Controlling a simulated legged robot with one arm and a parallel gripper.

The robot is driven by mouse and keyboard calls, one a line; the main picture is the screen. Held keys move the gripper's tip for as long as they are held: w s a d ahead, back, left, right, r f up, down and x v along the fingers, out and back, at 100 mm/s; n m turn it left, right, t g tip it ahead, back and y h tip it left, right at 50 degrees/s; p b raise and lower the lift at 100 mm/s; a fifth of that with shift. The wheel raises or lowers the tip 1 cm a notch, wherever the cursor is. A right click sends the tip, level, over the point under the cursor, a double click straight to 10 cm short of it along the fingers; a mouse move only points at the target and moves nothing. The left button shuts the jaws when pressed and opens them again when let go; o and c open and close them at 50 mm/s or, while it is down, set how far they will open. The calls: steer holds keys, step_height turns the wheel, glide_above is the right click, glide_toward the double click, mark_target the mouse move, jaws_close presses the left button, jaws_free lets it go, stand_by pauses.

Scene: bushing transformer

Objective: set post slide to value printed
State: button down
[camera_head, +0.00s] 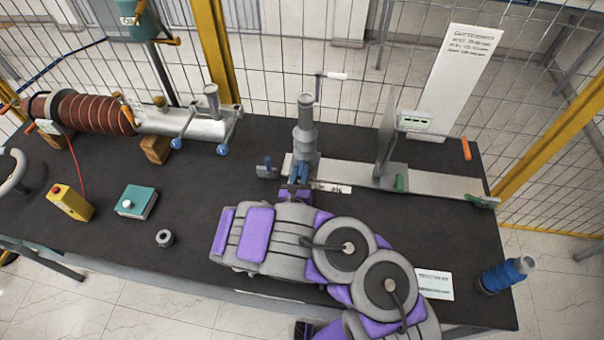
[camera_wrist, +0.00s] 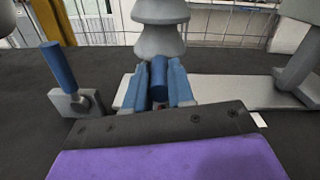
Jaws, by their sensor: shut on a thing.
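A white card (camera_head: 434,284) has unreadable print.
A blue lever block (camera_head: 267,168) is close left of my gripper. A blue bottle-like part (camera_head: 506,274) stands at the right edge.

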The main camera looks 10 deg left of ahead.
steer(key=c, duration=1)
jaws_free()
steer(key=shift+o, duration=0.2)
steer(key=s+p, duration=0.1)
steer(key=s, duration=0.4)
steer(key=s+p, duration=0.1)
steer(key=s, duration=0.5)
steer(key=s+p, duration=0.2)
steer(key=s, duration=0.4)
steer(key=shift+s+a+f, duration=0.15)
steer(key=shift+s+a, duration=0.1)
steer(key=shift+a, duration=0.1)
